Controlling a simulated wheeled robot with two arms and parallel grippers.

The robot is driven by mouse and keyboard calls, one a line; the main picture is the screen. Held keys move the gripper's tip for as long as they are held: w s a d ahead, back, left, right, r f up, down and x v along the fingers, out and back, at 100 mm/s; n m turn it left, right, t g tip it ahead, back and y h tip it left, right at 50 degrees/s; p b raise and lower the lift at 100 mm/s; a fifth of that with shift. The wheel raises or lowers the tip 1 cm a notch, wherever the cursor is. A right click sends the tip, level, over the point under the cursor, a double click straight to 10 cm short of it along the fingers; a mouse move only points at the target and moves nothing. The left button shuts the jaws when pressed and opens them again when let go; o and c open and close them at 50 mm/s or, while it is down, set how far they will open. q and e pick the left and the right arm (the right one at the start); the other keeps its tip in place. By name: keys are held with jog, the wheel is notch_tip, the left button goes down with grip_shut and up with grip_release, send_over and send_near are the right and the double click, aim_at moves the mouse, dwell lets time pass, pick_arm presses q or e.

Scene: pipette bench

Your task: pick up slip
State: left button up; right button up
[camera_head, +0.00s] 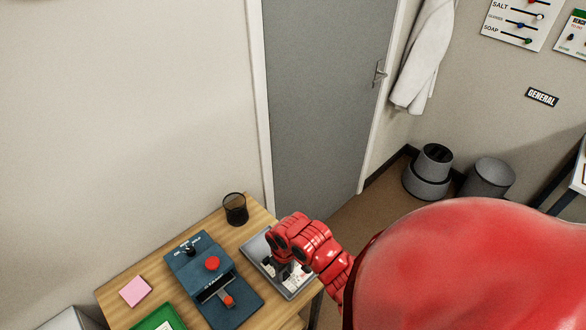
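A grey tray (298,292) lies on the right part of the wooden desk. White paper with dark print (268,271) shows inside it, likely the slip; I cannot tell whether it is one sheet or more. My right gripper (286,271) is over the tray, at the end of my red arm coming from the right. Its fingers are small, dark and partly covered by the red wrist, so I cannot tell whether they are open, shut or touching the paper. My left gripper is not in view.
A blue device (197,262) with red knobs stands left of the tray on the desk (190,228). A black mesh cup (235,209) stands behind. A pink note pad (136,291) and a green item (158,319) lie at left.

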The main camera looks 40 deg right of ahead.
grip_shut()
jog(key=shift+r, duration=0.15)
